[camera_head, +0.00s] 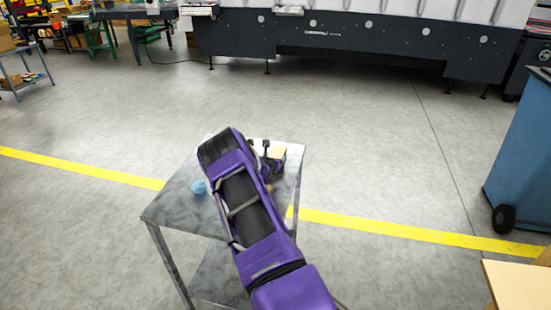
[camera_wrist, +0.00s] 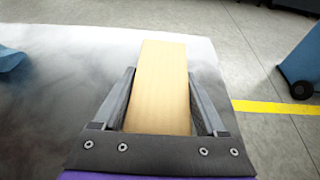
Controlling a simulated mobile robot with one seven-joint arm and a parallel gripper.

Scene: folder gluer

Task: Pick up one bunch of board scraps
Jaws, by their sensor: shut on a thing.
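In the wrist view a flat tan bunch of board scraps (camera_wrist: 160,90) lies lengthwise between the two fingers of my gripper (camera_wrist: 163,95). My gripper is shut on it, with a finger along each side. The bunch is over the grey metal table (camera_wrist: 60,120); I cannot tell whether it touches the top. In the head view my purple arm reaches across the table (camera_head: 180,210) and hides much of it.
A crumpled blue thing (camera_head: 198,187) lies on the table left of my arm; it also shows in the wrist view (camera_wrist: 10,62). A blue wheeled bin (camera_head: 525,150) stands at the right. A long dark machine (camera_head: 340,40) is at the back. The floor between is clear.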

